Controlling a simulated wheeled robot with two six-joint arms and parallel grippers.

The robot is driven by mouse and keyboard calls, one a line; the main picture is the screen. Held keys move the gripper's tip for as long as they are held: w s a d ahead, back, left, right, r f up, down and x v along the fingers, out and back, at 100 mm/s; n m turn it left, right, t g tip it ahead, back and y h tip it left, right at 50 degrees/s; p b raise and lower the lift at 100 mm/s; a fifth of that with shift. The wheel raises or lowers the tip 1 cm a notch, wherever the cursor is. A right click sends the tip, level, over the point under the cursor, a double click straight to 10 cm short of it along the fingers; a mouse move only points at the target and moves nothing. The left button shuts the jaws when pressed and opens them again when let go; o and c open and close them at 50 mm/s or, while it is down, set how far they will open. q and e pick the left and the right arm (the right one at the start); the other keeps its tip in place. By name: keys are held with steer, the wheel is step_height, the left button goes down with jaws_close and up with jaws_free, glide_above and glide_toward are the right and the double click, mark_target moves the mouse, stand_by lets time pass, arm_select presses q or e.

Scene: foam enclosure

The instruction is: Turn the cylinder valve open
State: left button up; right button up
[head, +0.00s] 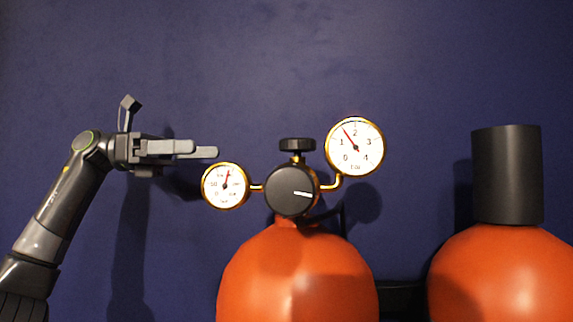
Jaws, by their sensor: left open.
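An orange cylinder (297,280) stands upright at the middle bottom of the head view. A small black valve handwheel (297,145) tops its brass stem. Below it sits a round black regulator knob (291,191) with a white mark pointing right. A small gauge (225,186) is on the left with its red needle near upright; a larger gauge (354,147) at the upper right reads between 1 and 2. My left gripper (215,151) is open and empty, left of the handwheel and apart from it, above the small gauge. My right gripper is not in view.
A second orange cylinder (500,275) with a tall black cap (508,174) stands at the right. A dark blue wall (240,60) is behind everything. The space above the handwheel and between it and my left gripper is clear.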

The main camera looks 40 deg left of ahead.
mark_target(299, 151)
arm_select(q)
steer(key=p+x, duration=0.5)
steer(key=x, duration=1.1)
steer(key=shift+r, duration=0.15)
steer(key=shift+w+d, duration=0.3)
steer(key=shift+d, duration=0.4)
steer(key=c, duration=1)
